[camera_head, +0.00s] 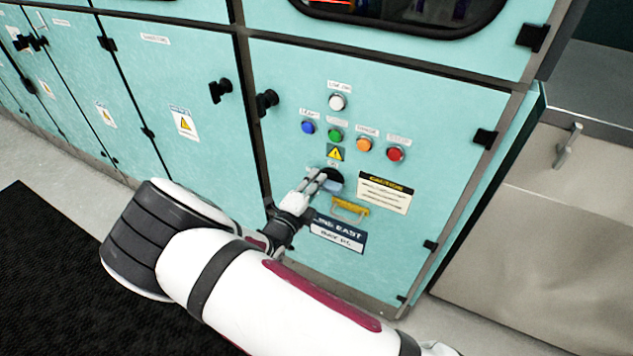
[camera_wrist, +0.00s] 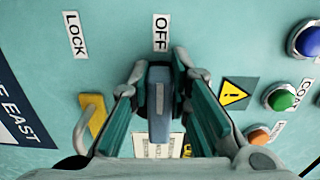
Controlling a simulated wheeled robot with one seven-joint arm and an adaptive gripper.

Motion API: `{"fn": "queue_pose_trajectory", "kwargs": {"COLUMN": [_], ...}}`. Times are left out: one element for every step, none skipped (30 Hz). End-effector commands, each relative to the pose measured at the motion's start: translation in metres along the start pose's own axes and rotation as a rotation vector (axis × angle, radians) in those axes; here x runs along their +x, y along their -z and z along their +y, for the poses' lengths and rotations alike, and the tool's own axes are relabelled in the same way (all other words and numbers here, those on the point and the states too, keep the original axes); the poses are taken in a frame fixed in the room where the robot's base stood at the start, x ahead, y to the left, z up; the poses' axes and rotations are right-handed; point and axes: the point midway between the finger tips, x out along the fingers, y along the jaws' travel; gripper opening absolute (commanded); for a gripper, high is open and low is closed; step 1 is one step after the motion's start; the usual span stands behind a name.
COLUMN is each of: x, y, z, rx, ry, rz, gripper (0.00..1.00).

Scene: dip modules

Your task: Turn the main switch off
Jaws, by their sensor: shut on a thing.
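The main switch is a grey rotary handle (camera_wrist: 159,110) with a pale line along its upper part, in the middle of the wrist view. The line points at the OFF label (camera_wrist: 161,32). A LOCK label (camera_wrist: 74,35) lies further left. In the head view the switch (camera_head: 333,187) shows only in part behind my gripper. My gripper (camera_head: 318,178) reaches it from the left. In the wrist view its two fingers (camera_wrist: 160,88) lie on either side of the handle, shut on it. Any label behind the right finger is hidden.
Blue (camera_head: 307,127), green (camera_head: 335,135), orange (camera_head: 364,144), red (camera_head: 395,153) and white (camera_head: 337,102) buttons sit above the switch. A yellow handle (camera_head: 350,209) lies just below it. Black latches (camera_head: 267,101) stick out from the doors. Dark matting (camera_head: 50,270) covers the floor at left.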

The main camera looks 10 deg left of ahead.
Motion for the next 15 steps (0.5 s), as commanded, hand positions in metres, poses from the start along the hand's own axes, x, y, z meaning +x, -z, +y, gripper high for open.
{"fn": "queue_pose_trajectory", "kwargs": {"x": [-0.0008,-0.0008,-0.0008,-0.0008,-0.0008,-0.0007,-0.0007,-0.0006,-0.0005,-0.0005,-0.0004,-0.0004,-0.0005,-0.0008,-0.002], "y": [-0.0004,-0.0004,-0.0005,-0.0004,-0.0004,-0.0004,-0.0003,-0.0003,-0.0003,-0.0002,-0.0002,-0.0002,-0.0002,-0.0002,-0.0003], "z": [0.0019,0.0019,0.0019,0.0019,0.0019,0.0017,0.0016,0.0014,0.0012,0.0011,0.001,0.0009,0.0008,0.0008,0.0007], "rx": [-0.003,-0.003,-0.003,-0.003,-0.003,-0.002,-0.002,-0.002,-0.001,-0.001,-0.001,-0.001,-0.001,-0.001,-0.001], "ry": [-0.004,-0.004,-0.004,-0.004,-0.004,-0.004,-0.003,-0.003,-0.003,-0.002,-0.002,-0.002,-0.002,-0.002,-0.002], "rz": [-0.002,-0.002,-0.002,-0.002,-0.002,-0.002,-0.002,-0.002,-0.002,-0.002,-0.001,-0.001,-0.001,-0.001,-0.002], "gripper": [0.0,0.0,0.25,0.31,0.38,0.38,0.38,0.38,0.38,0.38,0.38,0.38,0.38,0.38,0.38]}}
